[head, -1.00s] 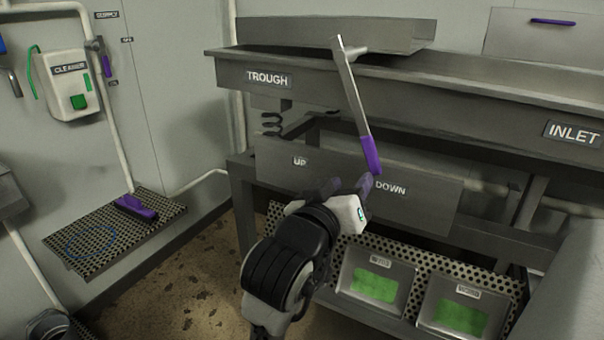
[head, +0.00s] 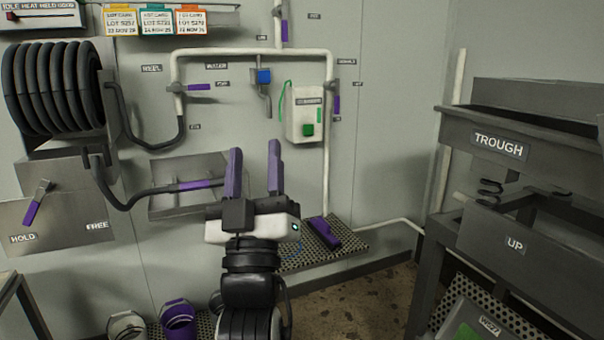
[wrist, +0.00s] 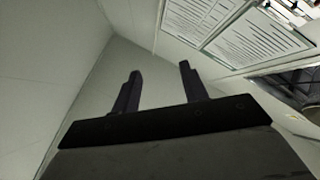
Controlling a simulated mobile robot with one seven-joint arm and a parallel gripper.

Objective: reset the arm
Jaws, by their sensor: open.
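My gripper (head: 254,172) is in the middle of the head view, raised with its two purple-grey fingers pointing up. The fingers are apart and nothing is between them. In the wrist view my gripper (wrist: 158,90) also shows open and empty, with bare pale wall beyond the fingertips. The gripper is apart from the things on the wall in the head view, as far as I can tell.
A hose reel (head: 55,88) and a HOLD/FREE lever (head: 37,203) are at the left. The white cleaner box (head: 305,115) hangs behind. The trough (head: 500,145) stands at the right. Two buckets, one purple (head: 178,318), sit below. Printed sheets (wrist: 255,40) show in the wrist view.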

